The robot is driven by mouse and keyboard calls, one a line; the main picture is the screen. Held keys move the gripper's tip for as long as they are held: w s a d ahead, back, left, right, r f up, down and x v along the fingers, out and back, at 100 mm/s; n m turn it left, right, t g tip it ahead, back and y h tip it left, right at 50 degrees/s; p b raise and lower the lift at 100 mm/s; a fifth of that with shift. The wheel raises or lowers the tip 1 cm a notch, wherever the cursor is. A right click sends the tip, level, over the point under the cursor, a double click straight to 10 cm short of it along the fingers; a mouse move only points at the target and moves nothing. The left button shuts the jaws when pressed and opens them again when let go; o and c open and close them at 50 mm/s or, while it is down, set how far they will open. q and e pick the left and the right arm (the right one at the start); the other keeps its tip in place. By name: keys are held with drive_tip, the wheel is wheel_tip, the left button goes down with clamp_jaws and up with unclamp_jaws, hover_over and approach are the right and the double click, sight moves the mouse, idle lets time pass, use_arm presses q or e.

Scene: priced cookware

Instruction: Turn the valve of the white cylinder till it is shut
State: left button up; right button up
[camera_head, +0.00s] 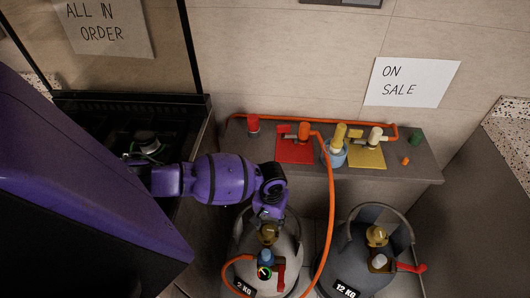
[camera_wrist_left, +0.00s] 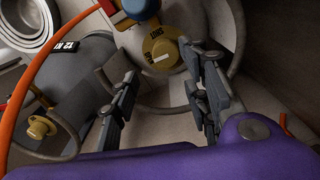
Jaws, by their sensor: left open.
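The white cylinder (camera_head: 290,246) stands on the floor below the counter, with a round collar and a "KG" label. Its gold valve knob (camera_head: 268,234) is on top, behind a blue-topped regulator (camera_head: 265,257) with an orange hose. My left gripper (camera_head: 269,222) is over the knob, pointing down and partly hiding it. In the left wrist view the knob (camera_wrist_left: 160,51) shows "SHUT" lettering and a pale mark. It lies ahead of the open fingers (camera_wrist_left: 163,85), roughly between their tips; I cannot tell whether they touch it. My right gripper is out of view.
A dark grey cylinder (camera_head: 348,263) with a gold knob (camera_head: 376,235) and red-handled fitting stands to the right. The orange hose (camera_head: 331,210) hangs between the cylinders. The counter (camera_head: 415,168) behind holds red and yellow mats with fittings.

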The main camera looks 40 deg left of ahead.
sight(270, 231)
use_arm(q)
drive_tip(key=shift+a, duration=0.25)
drive_tip(key=shift+f, duration=0.4)
wheel_tip(270, 231, down, 6)
drive_tip(key=shift+d+f+b, duration=0.1)
drive_tip(key=shift+d+b, duration=0.05)
drive_tip(key=shift+b, duration=0.5)
drive_tip(key=shift+f, duration=0.25)
drive_tip(key=shift+c, duration=0.5)
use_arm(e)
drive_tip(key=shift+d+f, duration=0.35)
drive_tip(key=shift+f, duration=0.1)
use_arm(q)
drive_tip(key=c, duration=0.8)
drive_tip(key=shift+d, duration=0.1)
drive_tip(key=shift+c, duration=0.7)
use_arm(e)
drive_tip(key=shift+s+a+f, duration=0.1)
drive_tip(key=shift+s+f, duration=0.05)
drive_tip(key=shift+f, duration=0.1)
